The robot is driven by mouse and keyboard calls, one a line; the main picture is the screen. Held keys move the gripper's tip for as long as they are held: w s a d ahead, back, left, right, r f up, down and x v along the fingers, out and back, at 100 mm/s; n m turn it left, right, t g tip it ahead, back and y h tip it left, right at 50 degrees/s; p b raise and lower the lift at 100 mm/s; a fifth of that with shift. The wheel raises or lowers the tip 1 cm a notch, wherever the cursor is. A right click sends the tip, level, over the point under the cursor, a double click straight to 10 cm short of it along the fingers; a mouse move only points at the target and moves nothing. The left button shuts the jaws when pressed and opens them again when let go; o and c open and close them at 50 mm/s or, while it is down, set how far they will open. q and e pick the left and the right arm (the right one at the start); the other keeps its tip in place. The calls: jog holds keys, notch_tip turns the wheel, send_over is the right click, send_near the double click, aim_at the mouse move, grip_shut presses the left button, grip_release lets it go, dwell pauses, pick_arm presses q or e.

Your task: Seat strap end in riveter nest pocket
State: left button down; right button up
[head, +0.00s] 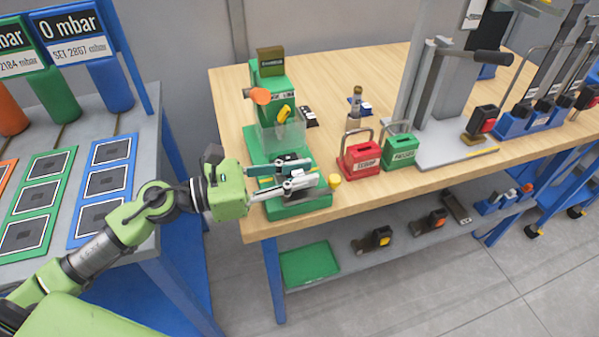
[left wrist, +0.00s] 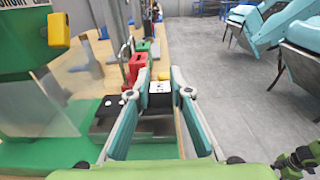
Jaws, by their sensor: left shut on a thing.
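The green riveter (head: 271,85) stands on the left end of the wooden bench, with an orange knob, a yellow handle and a clear guard. Its green base (head: 298,208) reaches towards the front edge. My left gripper (head: 301,180) is low over the front of this base. In the left wrist view its fingers (left wrist: 159,94) are shut on a small dark piece with a white label (left wrist: 160,87), possibly the strap end. A dark block (left wrist: 113,108) lies on the green base beside the left finger. I cannot make out the nest pocket.
A red box (head: 361,159) and a green box (head: 401,152) with handles stand right of the riveter. A grey lever press (head: 430,100) stands farther right. The lower shelf holds a green tray (head: 309,264). A table with coloured mats (head: 103,184) is at left.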

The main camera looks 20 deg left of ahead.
pick_arm(q)
jog(key=shift+b, duration=0.3)
pick_arm(e)
jog(key=shift+a+f, duration=0.2)
jog(key=shift+f, duration=0.1)
dwell(0.4)
pick_arm(q)
jog(key=shift+f+b, duration=0.6)
pick_arm(e)
jog(key=shift+d+f, duration=0.15)
jog(key=shift+f, duration=0.45)
pick_arm(q)
jog(key=shift+f, duration=0.1)
jog(key=shift+f+b, duration=0.5)
jog(key=shift+b, duration=0.1)
jog(key=c, duration=1.8)
grip_release()
jog(key=shift+o, duration=0.2)
pick_arm(e)
jog(key=shift+s+a+f, duration=0.1)
jog(key=shift+a+f, duration=0.4)
jog(key=shift+a, duration=0.15)
